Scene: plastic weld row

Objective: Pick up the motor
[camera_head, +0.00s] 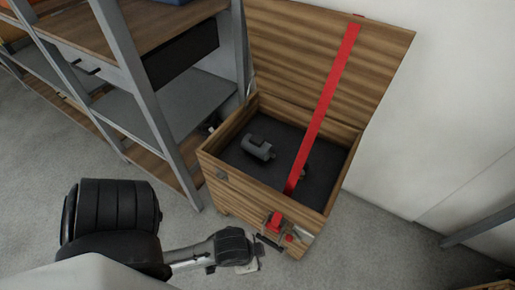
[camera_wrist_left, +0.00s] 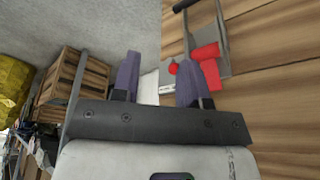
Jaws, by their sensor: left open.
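The motor (camera_head: 257,147), a small dark grey cylinder, lies on the dark floor of an open wooden box (camera_head: 240,185). It is in the left half of the box, left of a red strap (camera_head: 325,105). My left gripper (camera_head: 257,264) is low outside the front wall of the box, close to a red latch (camera_head: 276,222). In the left wrist view my left gripper (camera_wrist_left: 160,82) is open with its two purple-grey fingers apart and nothing between them. The motor does not show in that view. My right gripper does not show.
The raised wooden lid (camera_head: 285,45) leans back at the wall, with the red strap running down into the box. A grey metal shelf (camera_head: 160,105) stands close on the left. Wooden crates (camera_wrist_left: 75,85) show in the left wrist view. Floor (camera_head: 385,245) is clear right of the box.

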